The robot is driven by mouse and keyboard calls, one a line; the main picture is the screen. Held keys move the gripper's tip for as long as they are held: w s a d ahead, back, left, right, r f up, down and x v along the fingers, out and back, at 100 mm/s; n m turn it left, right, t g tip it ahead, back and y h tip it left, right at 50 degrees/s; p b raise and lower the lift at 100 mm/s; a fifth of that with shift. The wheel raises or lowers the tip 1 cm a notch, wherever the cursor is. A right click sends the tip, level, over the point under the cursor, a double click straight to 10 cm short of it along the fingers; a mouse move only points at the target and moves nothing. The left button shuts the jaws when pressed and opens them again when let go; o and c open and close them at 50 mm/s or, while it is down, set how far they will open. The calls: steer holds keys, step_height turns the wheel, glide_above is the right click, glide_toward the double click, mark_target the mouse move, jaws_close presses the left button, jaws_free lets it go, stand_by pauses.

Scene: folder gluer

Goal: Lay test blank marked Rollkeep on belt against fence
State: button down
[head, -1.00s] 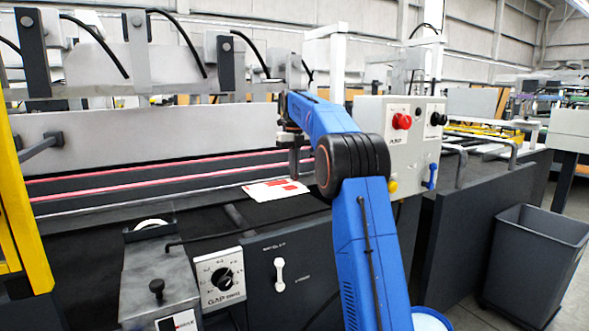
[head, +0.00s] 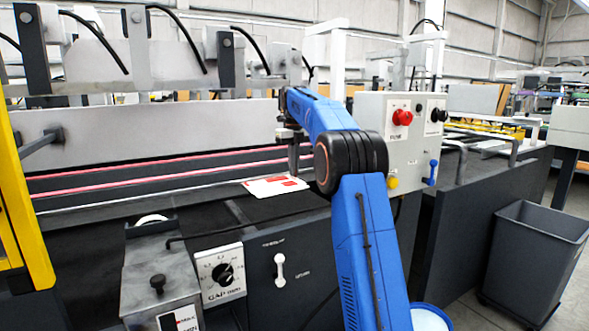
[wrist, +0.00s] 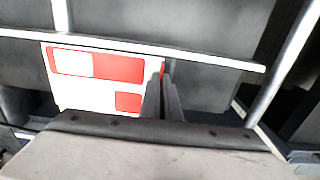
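The test blank (head: 272,187) is a flat white sheet with red panels; no name is readable on it. My gripper (head: 294,170) is at its right end, above the near side of the machine. In the wrist view the two dark fingers (wrist: 163,98) stand close together at the blank's right edge and appear to pinch it. The blank (wrist: 75,93) extends left from them, its lower part hidden by the gripper body. A thin metal rail (wrist: 190,55) crosses just beyond the blank. Whether blank and rail touch, I cannot tell. Dark belts with red-pink edges (head: 150,172) run behind.
A grey control box (head: 398,150) with red and black knobs stands just right of my arm. A gap-dial panel (head: 222,274) and a metal feeder block (head: 160,270) are in front. A long grey plate (head: 150,135) backs the belts. A dark bin (head: 535,260) stands at right.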

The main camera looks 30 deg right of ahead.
steer(key=shift+w, duration=0.2)
steer(key=c, duration=2.4)
jaws_free()
steer(key=shift+c, duration=0.2)
steer(key=o, duration=0.5)
step_height(320, 180, up, 7)
steer(key=shift+r, duration=0.25)
steer(key=shift+a, duration=0.1)
